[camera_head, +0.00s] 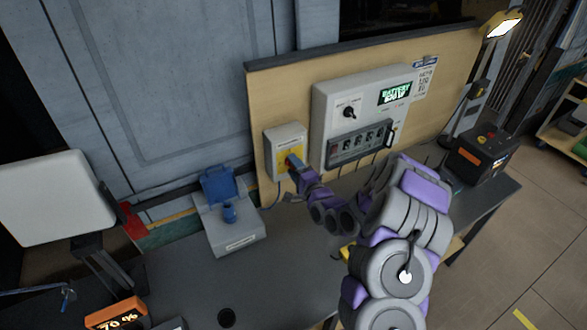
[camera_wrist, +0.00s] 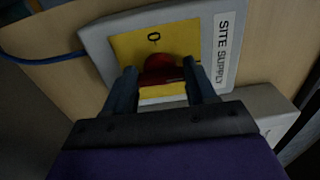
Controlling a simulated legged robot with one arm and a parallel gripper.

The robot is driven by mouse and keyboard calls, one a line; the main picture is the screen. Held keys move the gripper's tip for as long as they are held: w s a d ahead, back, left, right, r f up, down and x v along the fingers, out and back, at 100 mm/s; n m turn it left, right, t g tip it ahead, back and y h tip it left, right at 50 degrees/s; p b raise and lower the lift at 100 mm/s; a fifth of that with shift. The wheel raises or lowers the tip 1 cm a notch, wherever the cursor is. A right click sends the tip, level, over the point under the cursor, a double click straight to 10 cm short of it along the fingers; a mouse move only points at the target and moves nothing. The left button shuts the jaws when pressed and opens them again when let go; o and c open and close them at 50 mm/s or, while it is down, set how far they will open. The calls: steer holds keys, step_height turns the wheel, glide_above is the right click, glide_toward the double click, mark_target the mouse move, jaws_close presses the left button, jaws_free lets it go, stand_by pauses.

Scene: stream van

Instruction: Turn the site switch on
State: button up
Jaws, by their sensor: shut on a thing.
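The site switch is a grey box with a yellow plate (camera_head: 283,160), fixed to the wooden panel above the bench. In the wrist view its box (camera_wrist: 222,25) bears the label "SITE SUPPLY", and its yellow plate (camera_wrist: 125,45) shows a "0" mark. A red handle (camera_wrist: 163,70) sits on the plate below that mark. My gripper (camera_wrist: 160,78) has its two fingers on either side of the red handle and is shut on it. In the head view my gripper (camera_head: 291,163) reaches the switch from the lower right and hides part of the handle.
A white unit (camera_head: 325,100) with a dial, a lit green display and a socket strip (camera_head: 350,146) is right of the switch. A grey device with a blue lid (camera_head: 218,185) stands left on the bench. A black box (camera_head: 480,150) sits at the right end.

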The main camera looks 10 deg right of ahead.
steer(key=shift+d+f, duration=0.1)
steer(key=shift+f, duration=0.05)
steer(key=o, duration=1)
steer(key=shift+d, duration=0.15)
steer(key=shift+o, duration=0.2)
steer(key=p+v, duration=0.6)
steer(key=v, duration=1.1)
steer(key=shift+s, duration=0.15)
steer(key=shift+d, duration=0.1)
